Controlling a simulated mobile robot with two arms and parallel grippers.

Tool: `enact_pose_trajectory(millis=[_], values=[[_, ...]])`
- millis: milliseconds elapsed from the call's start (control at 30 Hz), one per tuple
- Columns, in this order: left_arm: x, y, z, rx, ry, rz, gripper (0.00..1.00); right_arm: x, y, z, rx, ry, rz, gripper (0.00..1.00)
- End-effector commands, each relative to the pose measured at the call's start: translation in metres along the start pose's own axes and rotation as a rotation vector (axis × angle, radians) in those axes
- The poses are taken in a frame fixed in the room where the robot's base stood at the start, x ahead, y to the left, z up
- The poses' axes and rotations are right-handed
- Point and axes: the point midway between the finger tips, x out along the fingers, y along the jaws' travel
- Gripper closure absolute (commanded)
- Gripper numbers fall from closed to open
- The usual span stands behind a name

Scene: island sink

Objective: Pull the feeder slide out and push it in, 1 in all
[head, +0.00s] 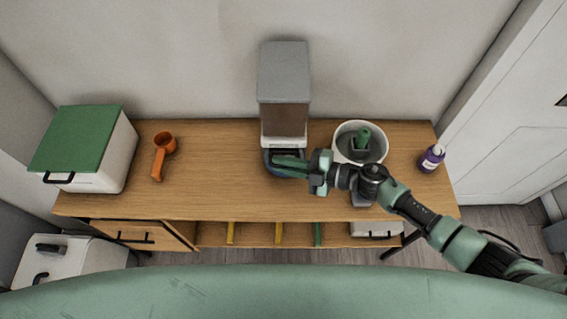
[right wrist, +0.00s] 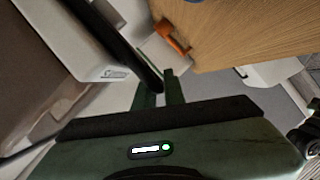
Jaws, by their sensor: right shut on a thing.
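The feeder (head: 285,90) stands at the back middle of the wooden table, with a grey lid, a brown see-through hopper and a white base (head: 284,142). A dark blue rounded part (head: 271,168) shows at the foot of its base, partly covered by my gripper. My right gripper (head: 277,161) reaches in from the right, low in front of the base. In the right wrist view its fingers (right wrist: 160,90) are shut at the end of a dark bar (right wrist: 118,45), which I take for the feeder slide. How far the slide is out is hidden. My left gripper is out of view.
A white pot (head: 343,132) with a green-handled thing stands right of the feeder, close to my arm. A purple bottle (head: 431,158) is at the right edge.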

Motion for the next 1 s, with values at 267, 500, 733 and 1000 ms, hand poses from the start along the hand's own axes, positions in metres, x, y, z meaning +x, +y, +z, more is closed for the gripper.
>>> enact_pose_trajectory(millis=[267,500,733,1000], values=[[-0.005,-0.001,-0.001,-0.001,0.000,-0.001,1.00,-0.003,-0.004,-0.007,0.002,0.002,-0.002,1.00],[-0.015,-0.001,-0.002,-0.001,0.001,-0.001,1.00,-0.012,-0.020,-0.027,0.002,0.000,-0.002,1.00],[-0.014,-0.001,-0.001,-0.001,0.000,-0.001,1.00,-0.011,-0.020,-0.026,0.000,0.001,-0.001,0.87],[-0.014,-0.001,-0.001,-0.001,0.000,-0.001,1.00,-0.011,-0.019,-0.026,0.000,0.000,-0.001,0.68]])
